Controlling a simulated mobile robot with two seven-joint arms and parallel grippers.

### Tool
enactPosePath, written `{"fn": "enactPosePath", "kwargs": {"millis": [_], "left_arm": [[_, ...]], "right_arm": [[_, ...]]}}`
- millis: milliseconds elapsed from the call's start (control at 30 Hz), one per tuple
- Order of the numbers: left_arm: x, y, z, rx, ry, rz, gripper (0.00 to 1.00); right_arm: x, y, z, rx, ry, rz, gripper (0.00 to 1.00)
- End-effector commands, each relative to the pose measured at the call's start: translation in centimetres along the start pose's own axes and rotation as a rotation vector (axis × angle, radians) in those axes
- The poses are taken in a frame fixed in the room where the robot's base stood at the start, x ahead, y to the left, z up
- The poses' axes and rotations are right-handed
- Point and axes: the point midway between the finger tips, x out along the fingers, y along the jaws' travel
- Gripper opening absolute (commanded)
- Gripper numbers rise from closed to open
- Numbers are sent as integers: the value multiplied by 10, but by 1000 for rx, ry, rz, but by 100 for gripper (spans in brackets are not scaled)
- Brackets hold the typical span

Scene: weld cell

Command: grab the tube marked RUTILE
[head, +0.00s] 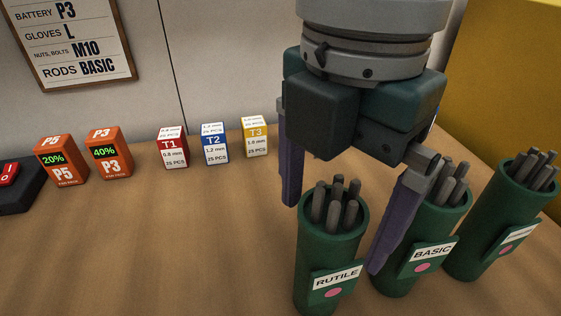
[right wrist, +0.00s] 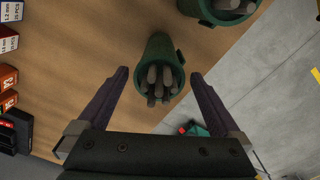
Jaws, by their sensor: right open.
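The green tube marked RUTILE (head: 312,282) stands upright on the bench in the head view, holding several grey rods, its label and a pink dot facing me. My right gripper (head: 332,237) is open above and around it, one purple finger to its left and one to its right. In the right wrist view, a green tube (right wrist: 160,50) with rods shows between the spread fingertips (right wrist: 160,74), with gaps on both sides; its label is hidden there. My left gripper is not in view.
The BASIC tube (head: 397,272) stands close on the right, partly behind my right finger. A third tube (head: 487,232) is farther right. Small boxes T1 (head: 172,150), T2 (head: 215,146) and T3 (head: 255,138) stand behind left. Bench left of RUTILE is clear.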

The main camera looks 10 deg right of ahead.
Motion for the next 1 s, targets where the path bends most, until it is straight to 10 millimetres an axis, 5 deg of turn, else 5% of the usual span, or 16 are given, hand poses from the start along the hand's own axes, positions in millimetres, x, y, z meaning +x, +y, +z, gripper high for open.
{"fn": "enactPosePath", "kwargs": {"millis": [400,733,1000], "left_arm": [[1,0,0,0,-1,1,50],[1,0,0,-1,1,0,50],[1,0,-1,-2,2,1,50]], "right_arm": [[54,-1,3,1,1,-1,100],[61,-1,3,-1,-1,3,100],[61,-1,3,-1,-1,3,70]]}}
